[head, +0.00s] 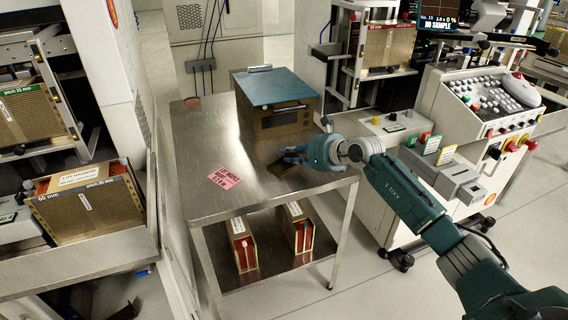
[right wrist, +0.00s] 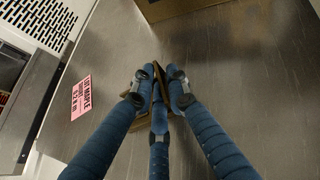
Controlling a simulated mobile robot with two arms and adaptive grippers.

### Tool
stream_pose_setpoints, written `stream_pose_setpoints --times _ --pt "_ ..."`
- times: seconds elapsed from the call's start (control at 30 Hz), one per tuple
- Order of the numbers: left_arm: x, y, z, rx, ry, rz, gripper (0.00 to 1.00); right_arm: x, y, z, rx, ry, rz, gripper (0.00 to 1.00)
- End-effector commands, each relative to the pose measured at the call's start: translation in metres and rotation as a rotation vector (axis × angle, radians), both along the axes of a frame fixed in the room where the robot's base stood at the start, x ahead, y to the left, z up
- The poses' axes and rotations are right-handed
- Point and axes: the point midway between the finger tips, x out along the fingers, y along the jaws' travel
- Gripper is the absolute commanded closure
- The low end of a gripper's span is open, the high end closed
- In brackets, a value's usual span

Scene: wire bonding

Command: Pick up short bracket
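A small brown bracket-like piece (right wrist: 156,93) shows between the blue fingertips of my right gripper (right wrist: 160,88) in the right wrist view; most of it is hidden by the fingers. The fingertips are close around it, low over the steel table top. I cannot tell whether they press on it. In the head view my right gripper (head: 292,157) is at the right front part of the steel table (head: 205,145), and the bracket there is too small and dark to make out clearly. My left gripper is not in view.
A brown box with a blue-grey lid (head: 277,90) stands behind the gripper on the table. A pink label (head: 224,177) lies to the left. Two magazines (head: 241,245) stand on the lower shelf. A console (head: 470,105) is to the right.

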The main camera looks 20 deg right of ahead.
Motion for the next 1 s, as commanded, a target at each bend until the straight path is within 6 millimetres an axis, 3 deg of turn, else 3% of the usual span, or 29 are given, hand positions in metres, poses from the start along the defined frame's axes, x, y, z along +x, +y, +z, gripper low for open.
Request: stream_pose_setpoints --times 0.17,0.27,0.77,0.93,1.0 --pt "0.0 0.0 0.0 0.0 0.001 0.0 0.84 0.0 0.0 0.0 0.0 0.001 0.0 0.85" --pt "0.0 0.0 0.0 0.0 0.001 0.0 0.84 0.0 0.0 0.0 0.001 0.001 0.0 1.0" --pt "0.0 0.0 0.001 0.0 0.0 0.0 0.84 0.0 0.0 0.003 0.0 0.0 0.0 1.0" --pt "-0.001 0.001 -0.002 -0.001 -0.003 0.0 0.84 0.0 -0.001 0.019 -0.001 -0.002 0.0 1.0" --pt "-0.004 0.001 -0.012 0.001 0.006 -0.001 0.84 0.0 -0.001 0.031 -0.002 -0.004 0.001 1.0"
